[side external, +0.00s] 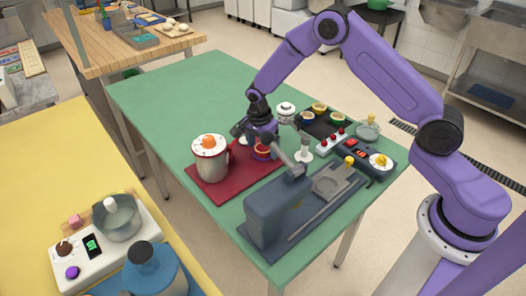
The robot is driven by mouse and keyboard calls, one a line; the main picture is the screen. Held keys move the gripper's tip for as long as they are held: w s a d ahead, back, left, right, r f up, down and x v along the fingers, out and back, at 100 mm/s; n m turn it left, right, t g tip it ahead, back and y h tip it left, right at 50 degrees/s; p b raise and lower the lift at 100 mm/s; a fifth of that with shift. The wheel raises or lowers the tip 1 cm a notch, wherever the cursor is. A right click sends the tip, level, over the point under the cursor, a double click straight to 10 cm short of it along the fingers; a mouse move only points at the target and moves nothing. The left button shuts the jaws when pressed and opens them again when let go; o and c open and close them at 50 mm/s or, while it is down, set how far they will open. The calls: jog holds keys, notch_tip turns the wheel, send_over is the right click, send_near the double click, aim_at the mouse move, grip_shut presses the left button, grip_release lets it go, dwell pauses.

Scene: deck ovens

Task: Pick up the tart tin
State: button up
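My gripper (257,142) is low over the red mat (231,189) on the green table, at the mat's far right part. A small round item with a red-orange rim and a purple side (262,153) is right at the fingers; it may be the tart tin. The fingers partly cover it, and I cannot tell if they touch or grip it.
A pot with a red-rimmed lid and orange knob (211,160) stands on the mat, left of my gripper. A grey-blue press (276,207) stands in front. A white-topped stand (303,146) and a control box (367,161) are at right. The table's left far part is clear.

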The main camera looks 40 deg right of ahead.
jog(key=c, duration=1.1)
jog(key=shift+r, duration=0.1)
